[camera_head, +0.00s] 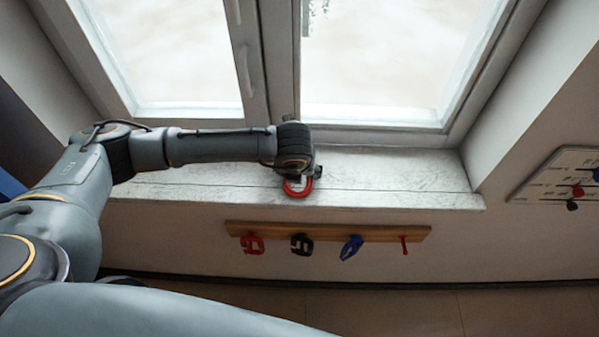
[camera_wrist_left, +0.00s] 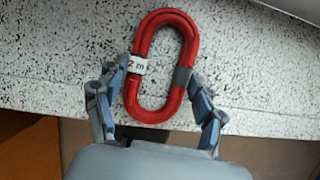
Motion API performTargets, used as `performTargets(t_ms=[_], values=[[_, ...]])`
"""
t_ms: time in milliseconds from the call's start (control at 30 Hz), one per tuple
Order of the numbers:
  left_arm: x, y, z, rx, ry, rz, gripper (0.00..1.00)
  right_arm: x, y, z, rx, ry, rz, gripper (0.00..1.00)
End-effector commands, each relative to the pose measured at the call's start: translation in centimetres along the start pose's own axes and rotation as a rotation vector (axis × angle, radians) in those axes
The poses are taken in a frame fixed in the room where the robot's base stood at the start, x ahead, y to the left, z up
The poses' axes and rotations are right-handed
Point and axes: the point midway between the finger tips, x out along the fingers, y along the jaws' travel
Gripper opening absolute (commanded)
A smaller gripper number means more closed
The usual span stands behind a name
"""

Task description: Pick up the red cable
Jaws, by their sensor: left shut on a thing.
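The red cable (camera_head: 297,192) is a coiled oval loop at the front edge of the speckled window sill (camera_head: 400,186). In the left wrist view the red cable (camera_wrist_left: 143,42) shows a white label marked "2 m" on its left side and a dark band on its right. My left gripper (camera_wrist_left: 160,85) has a finger on each side of the coil, against the label side and the band side, and is shut on it. In the head view my left gripper (camera_head: 301,180) is partly hidden by its own wrist. I cannot tell whether the cable is lifted off the sill. My right gripper is not in view.
A wooden rail (camera_head: 330,232) below the sill holds a red cable (camera_head: 252,244), a black one (camera_head: 301,244), a blue one (camera_head: 351,247) and a small red item (camera_head: 404,245). A window stands behind the sill. A white board (camera_head: 560,178) is at right. The sill's right part is clear.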

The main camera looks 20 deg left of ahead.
Motion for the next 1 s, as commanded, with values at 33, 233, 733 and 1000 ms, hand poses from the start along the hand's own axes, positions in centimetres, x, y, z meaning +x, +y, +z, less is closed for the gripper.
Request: performTargets(t_ms=[33,233,733,1000], values=[[0.0,0.0,0.0,0.000,0.000,0.000,0.36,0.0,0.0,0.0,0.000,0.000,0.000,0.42],[-0.7,-0.1,0.3,-0.001,-0.001,-0.002,0.36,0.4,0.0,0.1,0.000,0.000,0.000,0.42],[-11.3,-0.4,-2.9,0.007,-0.005,-0.007,0.36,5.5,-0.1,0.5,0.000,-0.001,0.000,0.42],[-16.1,-0.4,-6.6,0.004,-0.007,-0.003,0.36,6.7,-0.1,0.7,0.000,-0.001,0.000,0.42]])
